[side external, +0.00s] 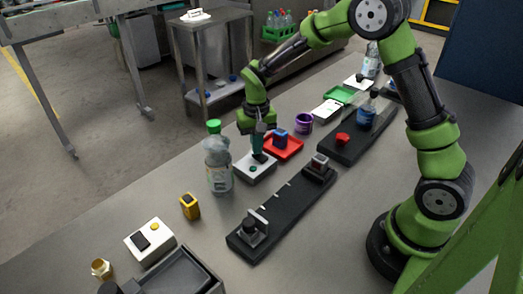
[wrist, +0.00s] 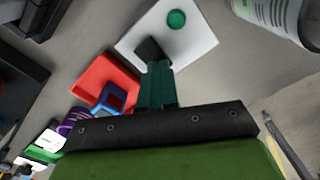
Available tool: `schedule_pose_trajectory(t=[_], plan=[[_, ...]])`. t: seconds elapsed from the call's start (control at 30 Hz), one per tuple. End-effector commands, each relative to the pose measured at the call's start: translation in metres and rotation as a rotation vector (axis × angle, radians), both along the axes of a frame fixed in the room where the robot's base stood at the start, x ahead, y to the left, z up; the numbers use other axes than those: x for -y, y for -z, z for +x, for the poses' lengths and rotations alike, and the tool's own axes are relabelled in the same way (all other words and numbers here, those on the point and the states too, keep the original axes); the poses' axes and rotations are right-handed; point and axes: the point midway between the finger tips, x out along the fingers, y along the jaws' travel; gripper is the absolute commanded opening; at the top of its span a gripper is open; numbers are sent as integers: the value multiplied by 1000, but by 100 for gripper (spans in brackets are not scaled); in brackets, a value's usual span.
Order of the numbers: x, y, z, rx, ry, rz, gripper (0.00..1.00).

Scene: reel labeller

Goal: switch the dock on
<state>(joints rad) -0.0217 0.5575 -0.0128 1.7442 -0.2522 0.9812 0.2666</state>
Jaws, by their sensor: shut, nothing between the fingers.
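A white box (side external: 262,175) with a round green button and a black switch-like block stands on the bench. In the wrist view the box (wrist: 197,42), its green button (wrist: 176,19) and the black block (wrist: 150,48) are plain. My gripper (side external: 258,152) points down over this box, fingers shut and empty. In the wrist view its fingertips (wrist: 157,66) are right at the black block and partly hide it. I cannot tell whether they touch it. Another white box (side external: 139,252) with a yellow button and a black block stands at the lower left. No label shows which is the dock.
A red tray (side external: 293,151) with a blue item (side external: 280,135) lies just behind the box. A green-capped bottle (side external: 217,170) stands close on the left. A long black fixture (side external: 283,208) lies in front. A purple cup (side external: 304,122) and a yellow block (side external: 190,207) are nearby.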

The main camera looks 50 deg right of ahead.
Motion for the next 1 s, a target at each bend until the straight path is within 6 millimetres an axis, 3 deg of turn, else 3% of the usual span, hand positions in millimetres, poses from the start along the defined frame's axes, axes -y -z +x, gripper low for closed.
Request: schedule_pose_trajectory(t=[0.5, 1.0], plan=[[0, 6, 0, -1, 1, 0, 0], [0, -33, 0, 1, 0, 0, 0]])
